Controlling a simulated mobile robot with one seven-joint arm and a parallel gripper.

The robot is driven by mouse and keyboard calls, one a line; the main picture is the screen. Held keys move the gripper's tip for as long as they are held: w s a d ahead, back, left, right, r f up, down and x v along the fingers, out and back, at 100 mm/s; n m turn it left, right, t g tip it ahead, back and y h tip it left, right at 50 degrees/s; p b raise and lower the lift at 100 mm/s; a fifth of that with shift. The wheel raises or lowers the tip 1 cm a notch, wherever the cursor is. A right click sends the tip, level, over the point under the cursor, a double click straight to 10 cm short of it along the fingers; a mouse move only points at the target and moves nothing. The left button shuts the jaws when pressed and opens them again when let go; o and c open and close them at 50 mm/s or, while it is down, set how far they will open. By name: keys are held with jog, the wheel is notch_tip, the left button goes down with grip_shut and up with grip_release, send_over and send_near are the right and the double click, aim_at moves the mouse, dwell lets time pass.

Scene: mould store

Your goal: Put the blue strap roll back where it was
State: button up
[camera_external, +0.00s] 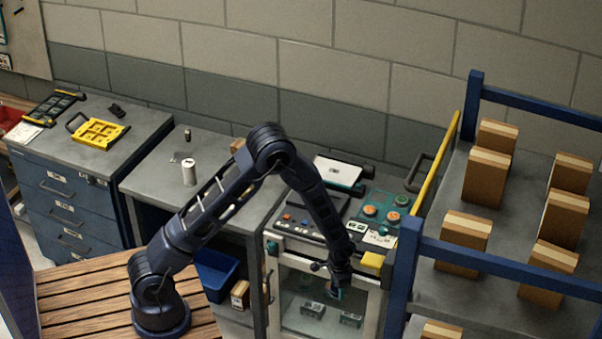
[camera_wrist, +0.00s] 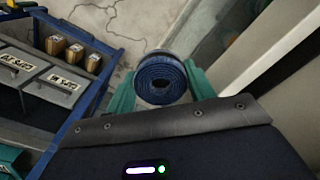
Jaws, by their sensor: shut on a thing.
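In the external view my gripper (camera_external: 335,291) hangs low in front of the glass-fronted cabinet (camera_external: 277,290). The roll is too small and too hidden there to make out clearly.
In the wrist view, a blue-framed unit (camera_wrist: 112,48) with labelled grey bins and several small boxes stands left; a pale panel (camera_wrist: 275,55) is close on the right. A blue-posted rack (camera_external: 470,185) with several cartons stands right of my arm in the external view.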

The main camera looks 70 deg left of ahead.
notch_tip(320, 180, up, 38)
jog(key=a+n, duration=0.2)
jog(key=a, duration=1.5)
jog(key=n, duration=0.5)
send_over(214, 171)
jog(key=s+d, duration=0.1)
jog(key=d, duration=0.3)
notch_tip(214, 171, down, 21)
jog(key=shift+d+r, duration=0.1)
jog(key=shift+f, duration=2.45)
jog(key=shift+f, duration=0.15)
